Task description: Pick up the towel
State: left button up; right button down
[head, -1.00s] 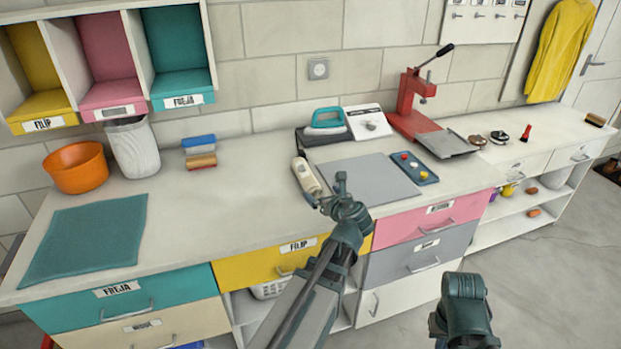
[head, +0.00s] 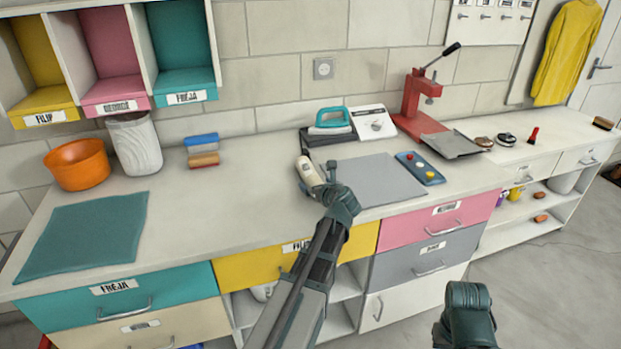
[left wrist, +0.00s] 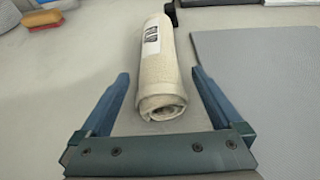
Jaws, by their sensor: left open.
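The towel (head: 308,172) is a rolled cream cloth with a printed label, lying on the counter left of a grey mat. In the left wrist view the towel (left wrist: 160,75) lies lengthwise ahead, its rolled end nearest me. My left gripper (head: 329,172) is open beside and partly over the towel's near end in the head view. In the left wrist view its two blue fingers (left wrist: 160,80) stand apart on either side of the towel's near end, with gaps showing, not touching it. My right arm shows at the lower right of the head view, but its fingers cannot be made out.
The grey mat (head: 375,181) lies right of the towel, with a blue tray of buttons (head: 420,168) beyond. An iron (head: 331,121) and a red press (head: 415,100) stand behind. A teal cloth (head: 85,235) lies at left. The counter's middle left is clear.

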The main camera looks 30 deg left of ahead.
aim_at(310, 168)
pick_arm(q)
jog(key=b+x, duration=0.1)
jog(key=x, duration=0.3)
jog(key=shift+w, duration=0.15)
jog(key=shift+c, duration=0.2)
grip_shut()
jog(key=shift+r, duration=0.15)
jog(key=shift+r+p, duration=0.6)
jog(key=shift+p, duration=0.1)
notch_tip(310, 168, up, 3)
jog(key=p, duration=0.2)
jog(key=shift+d+f+p, duration=0.1)
jog(key=shift+p, duration=0.3)
jog(key=s+d, duration=0.3)
jog(key=s, duration=0.1)
jog(key=s+d, duration=0.7)
jog(key=s, duration=0.1)
jog(key=shift+s+d+r+p, duration=0.15)
jog(key=shift+r+p, duration=0.2)
jog(key=shift+r, duration=0.05)
